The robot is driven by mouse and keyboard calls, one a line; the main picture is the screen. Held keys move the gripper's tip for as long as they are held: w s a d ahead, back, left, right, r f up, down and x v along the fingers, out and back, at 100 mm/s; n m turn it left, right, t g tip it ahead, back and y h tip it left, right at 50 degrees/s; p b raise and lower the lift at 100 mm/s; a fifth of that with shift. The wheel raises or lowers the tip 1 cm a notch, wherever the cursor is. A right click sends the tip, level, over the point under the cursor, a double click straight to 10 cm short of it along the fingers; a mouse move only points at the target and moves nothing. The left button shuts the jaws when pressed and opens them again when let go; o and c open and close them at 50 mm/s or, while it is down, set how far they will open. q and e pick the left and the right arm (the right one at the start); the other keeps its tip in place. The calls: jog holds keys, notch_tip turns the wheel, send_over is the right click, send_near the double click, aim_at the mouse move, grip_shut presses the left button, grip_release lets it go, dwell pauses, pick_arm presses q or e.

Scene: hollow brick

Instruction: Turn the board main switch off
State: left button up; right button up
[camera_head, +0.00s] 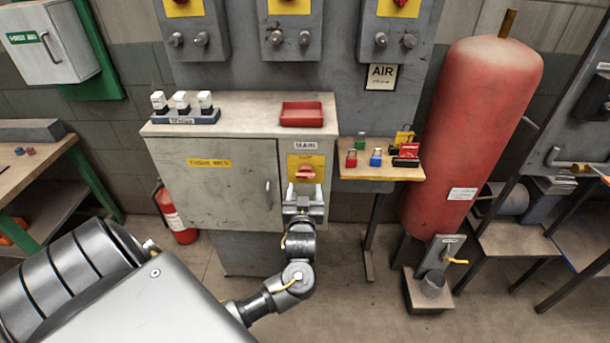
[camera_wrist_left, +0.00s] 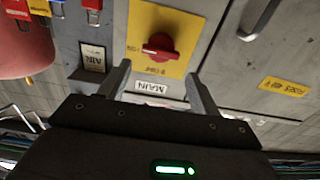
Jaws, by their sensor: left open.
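The main switch is a red rotary handle (camera_head: 305,172) on a yellow plate (camera_head: 306,161), at the right of the grey board cabinet's front (camera_head: 215,175). The handle looks roughly horizontal. My left gripper (camera_head: 303,192) is just below and in front of it, pointing at the board. In the left wrist view, the red handle (camera_wrist_left: 158,48) stands beyond the gap between the open fingers of my left gripper (camera_wrist_left: 158,72), with nothing between them. The fingers appear apart from the handle. A MAIN label (camera_wrist_left: 151,87) shows upside down there. My right gripper is not in view.
A red tray (camera_head: 302,114) and several labelled fuse pieces (camera_head: 184,103) stand on the cabinet top. A small shelf (camera_head: 372,171) with padlocks is on its right, beside a large red tank (camera_head: 465,130). A door handle (camera_head: 268,193) protrudes left of the switch.

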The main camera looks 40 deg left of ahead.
aim_at(305, 176)
pick_arm(q)
jog(key=p+x, duration=0.1)
jog(key=x, duration=0.6)
jog(key=c, duration=0.7)
